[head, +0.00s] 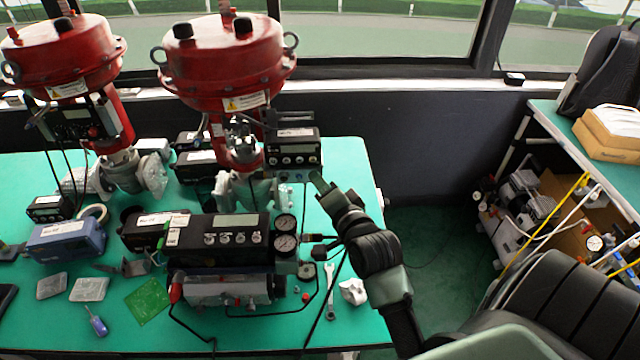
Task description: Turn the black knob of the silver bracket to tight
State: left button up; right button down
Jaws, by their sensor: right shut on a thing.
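A black positioner box (293,150) with a row of small gauges is mounted beside the front red valve. The silver bracket (292,177) shows as a small grey part just under the box. My right gripper (318,181) reaches in from the lower right and is shut at the lower right edge of the box, beside the bracket. The black knob is hidden at the fingertips, where the gripper is shut on it. The knob's angle cannot be told. My left gripper is not in view.
Two red valve actuators (228,62) stand on the green table (350,160). A large black positioner with two dial gauges (286,243) lies in front, close to my right arm. A wrench (330,290), a screwdriver (96,322) and a green board (148,300) lie on the table.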

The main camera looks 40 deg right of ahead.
jog(key=m+t, duration=0.1)
jog(key=m, duration=0.1)
jog(key=m+t+b, duration=0.1)
jog(key=shift+f+m, duration=0.35)
jog(key=shift+m, duration=0.05)
dwell(0.5)
jog(key=c, duration=1.5)
grip_release()
jog(key=shift+s+r, duration=0.1)
jog(key=s, duration=0.2)
jog(key=s+b, duration=0.1)
jog(key=s, duration=0.2)
jog(key=s+a+b, duration=0.1)
jog(key=s, duration=0.1)
jog(key=shift+s+a+r, duration=0.1)
jog(key=shift+s, duration=0.2)
